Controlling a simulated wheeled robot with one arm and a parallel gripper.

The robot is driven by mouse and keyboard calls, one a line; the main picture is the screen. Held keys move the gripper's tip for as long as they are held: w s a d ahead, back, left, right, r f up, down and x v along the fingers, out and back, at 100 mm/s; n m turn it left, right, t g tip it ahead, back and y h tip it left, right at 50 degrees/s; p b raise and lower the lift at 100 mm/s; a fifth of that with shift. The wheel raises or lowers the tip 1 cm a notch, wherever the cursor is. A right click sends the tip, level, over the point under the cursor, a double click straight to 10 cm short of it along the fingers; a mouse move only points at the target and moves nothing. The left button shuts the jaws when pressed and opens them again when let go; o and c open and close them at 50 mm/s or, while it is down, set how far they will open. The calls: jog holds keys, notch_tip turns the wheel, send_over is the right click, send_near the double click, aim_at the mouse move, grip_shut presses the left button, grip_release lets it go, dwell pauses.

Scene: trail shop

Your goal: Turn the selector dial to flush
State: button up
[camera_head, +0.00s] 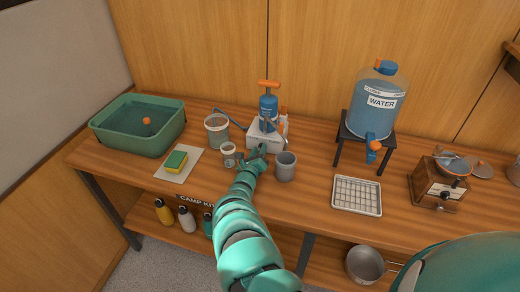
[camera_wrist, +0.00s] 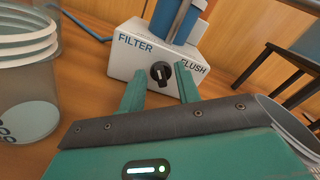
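The selector dial (camera_wrist: 161,73) is a black knob on the front of a white box (camera_wrist: 128,62), between the words FILTER at left and FLUSH at right. Its pale mark stands close to upright, not clearly at either word. In the head view the white box (camera_head: 267,136) carries a blue pump with an orange handle (camera_head: 268,106). My gripper (camera_wrist: 160,82) is open, its two green fingers apart and pointing at the box, with the dial seen between them. Whether the fingertips touch the box or dial is unclear. In the head view my gripper (camera_head: 255,155) is just in front of the box.
A grey cup (camera_head: 286,167) stands close at right of my gripper. Clear jars (camera_head: 228,154) stand close at left, also in the wrist view (camera_wrist: 25,90). A green basin (camera_head: 138,126) is far left; a water jug (camera_head: 378,100) on a stand and a drying rack (camera_head: 357,196) are right.

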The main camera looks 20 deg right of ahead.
jog(key=shift+x, duration=1.1)
jog(key=c, duration=0.6)
jog(key=shift+c, duration=0.2)
